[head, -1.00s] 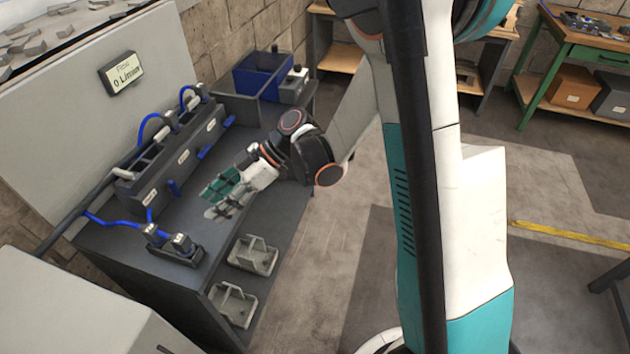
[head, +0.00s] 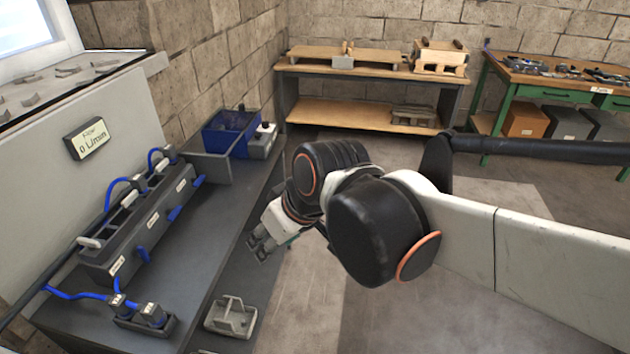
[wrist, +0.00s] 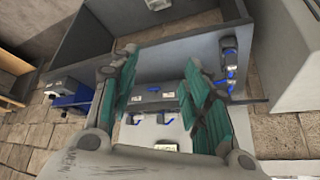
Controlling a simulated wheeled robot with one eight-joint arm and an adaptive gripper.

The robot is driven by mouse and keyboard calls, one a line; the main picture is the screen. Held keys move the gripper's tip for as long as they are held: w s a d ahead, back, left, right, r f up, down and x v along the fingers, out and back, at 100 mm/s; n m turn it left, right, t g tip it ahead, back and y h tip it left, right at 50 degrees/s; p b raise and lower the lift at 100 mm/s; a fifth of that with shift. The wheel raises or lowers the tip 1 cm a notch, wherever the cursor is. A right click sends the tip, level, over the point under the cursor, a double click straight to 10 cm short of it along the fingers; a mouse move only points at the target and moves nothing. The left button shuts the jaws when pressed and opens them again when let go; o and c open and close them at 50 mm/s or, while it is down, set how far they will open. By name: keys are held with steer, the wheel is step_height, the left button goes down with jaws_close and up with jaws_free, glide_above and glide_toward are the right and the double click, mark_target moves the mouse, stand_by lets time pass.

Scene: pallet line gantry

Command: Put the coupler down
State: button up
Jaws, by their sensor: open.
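The holder also shows in the wrist view (wrist: 229,68). I cannot tell which coupler the task means. My gripper (head: 260,248) hangs at the bench's right edge, well apart from the couplers. In the wrist view its teal fingers (wrist: 158,62) are spread, with nothing between them. My wrist hides part of the gripper in the head view.
A dark manifold (head: 140,228) with blue levers and hoses stands along the bench's back, below a flow display (head: 86,138) reading 0 L/min. A blue bin (head: 222,135) is at the far end. A grey bracket tray (head: 231,316) sits lower right. The bench's middle is clear.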

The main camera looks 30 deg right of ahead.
steer(key=s+d+m+h, duration=0.1)
steer(key=s+d, duration=0.1)
steer(key=s+d+r+m+t+h, duration=0.1)
steer(key=d, duration=0.1)
steer(key=shift+s+r+m+t, duration=0.1)
steer(key=shift+s+m+t, duration=0.2)
steer(key=shift+s+m, duration=0.1)
